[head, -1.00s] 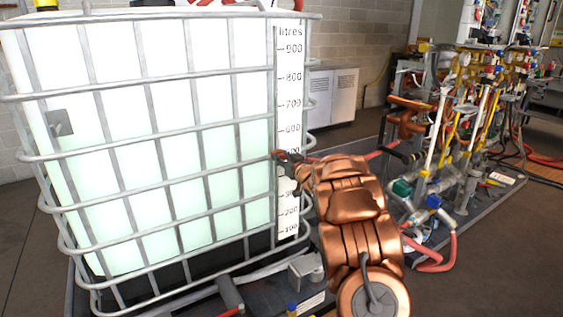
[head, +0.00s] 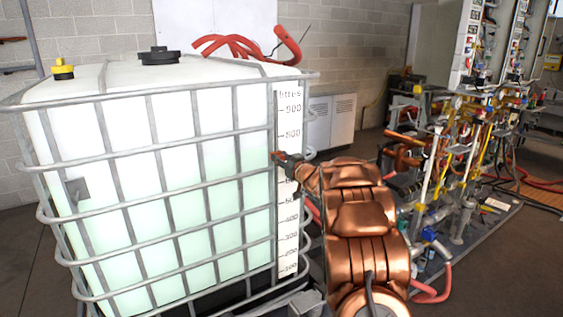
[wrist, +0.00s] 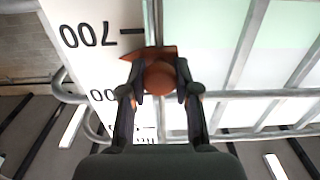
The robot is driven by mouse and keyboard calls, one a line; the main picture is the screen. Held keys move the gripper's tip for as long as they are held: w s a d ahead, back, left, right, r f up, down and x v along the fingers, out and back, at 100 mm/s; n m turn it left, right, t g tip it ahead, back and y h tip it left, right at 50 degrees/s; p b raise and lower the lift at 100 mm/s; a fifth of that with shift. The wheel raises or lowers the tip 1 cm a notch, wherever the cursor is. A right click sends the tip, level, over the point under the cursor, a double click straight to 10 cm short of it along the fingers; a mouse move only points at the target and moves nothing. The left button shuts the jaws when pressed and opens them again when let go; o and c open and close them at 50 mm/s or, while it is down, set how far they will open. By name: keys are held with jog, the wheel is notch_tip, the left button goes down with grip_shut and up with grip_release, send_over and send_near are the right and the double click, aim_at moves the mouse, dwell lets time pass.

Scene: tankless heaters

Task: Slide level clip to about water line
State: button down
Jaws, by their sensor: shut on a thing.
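The white tank (head: 125,135) in a metal cage holds pale green liquid; its water line shows as a faint edge where green meets white. A printed litre scale (head: 288,218) runs down its right front edge. My gripper (head: 281,157) is shut on the orange-red level clip (head: 276,154) at this scale. In the wrist view, which shows the scale upside down, the fingers (wrist: 160,95) hold the round knob of the clip (wrist: 150,53). The clip's pointed plate sits slightly above the 700 mark, roughly level with the water line (wrist: 285,48). The fingers hide part of the scale.
Horizontal cage bars (head: 150,147) cross the tank front close to my gripper. Red hoses (head: 250,46) lie on the tank top, with a black cap (head: 158,56) and a yellow cap (head: 63,69). A pipework rig (head: 450,165) stands to the right.

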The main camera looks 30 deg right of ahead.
jog(key=shift+r, duration=0.55)
jog(key=c, duration=0.8)
grip_release()
jog(key=shift+c, duration=0.2)
jog(key=shift+s, duration=0.1)
jog(key=s, duration=1.2)
jog(key=shift+a, duration=0.3)
jog(key=shift+w, duration=0.1)
